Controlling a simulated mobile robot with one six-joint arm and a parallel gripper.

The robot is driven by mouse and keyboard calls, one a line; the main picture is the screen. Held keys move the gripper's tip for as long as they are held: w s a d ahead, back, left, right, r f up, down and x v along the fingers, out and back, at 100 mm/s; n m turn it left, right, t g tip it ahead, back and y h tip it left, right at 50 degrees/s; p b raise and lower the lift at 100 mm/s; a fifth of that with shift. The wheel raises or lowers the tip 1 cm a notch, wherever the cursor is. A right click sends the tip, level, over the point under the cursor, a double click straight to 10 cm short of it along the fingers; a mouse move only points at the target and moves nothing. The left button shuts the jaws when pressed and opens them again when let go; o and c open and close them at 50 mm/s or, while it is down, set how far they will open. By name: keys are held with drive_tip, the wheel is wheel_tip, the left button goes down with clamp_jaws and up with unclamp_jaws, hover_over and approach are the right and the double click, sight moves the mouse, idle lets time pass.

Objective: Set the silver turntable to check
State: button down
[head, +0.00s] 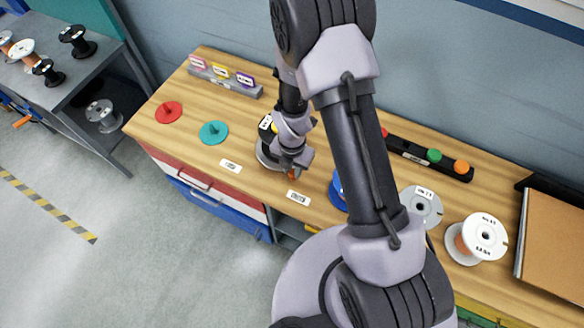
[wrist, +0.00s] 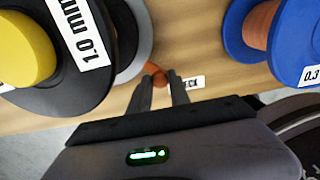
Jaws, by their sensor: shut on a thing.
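The silver turntable (head: 262,158) sits on the wooden bench, partly hidden behind my arm. Its grey rim (wrist: 141,35) shows in the wrist view. A black spool (wrist: 75,88) with a "1.0 mm" label and a yellow centre stands on it. An orange handle with a round knob (wrist: 160,78) sticks out from the rim. My gripper (wrist: 160,84) is shut on this knob; it is low over the bench in the head view (head: 291,174). A white label, partly hidden and ending in "CK" (wrist: 193,83), lies just right of the knob. Two white labels (head: 230,166) (head: 298,198) lie along the front edge.
A blue spool (wrist: 240,35) stands close on the right. Further right are a grey spool (head: 420,206), a white spool (head: 482,236) and a brown board (head: 550,245). Red (head: 169,112) and teal (head: 214,132) pegged discs lie left. A black strip with coloured knobs (head: 430,158) lies behind.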

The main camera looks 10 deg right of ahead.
idle(0.3)
drive_tip(key=c, duration=1.2)
unclamp_jaws()
drive_tip(key=shift+d, duration=0.15)
wheel_tip(320, 180, up, 17)
drive_tip(key=p, duration=0.4)
drive_tip(key=shift+r+p, duration=0.2)
drive_tip(key=shift+p, duration=0.15)
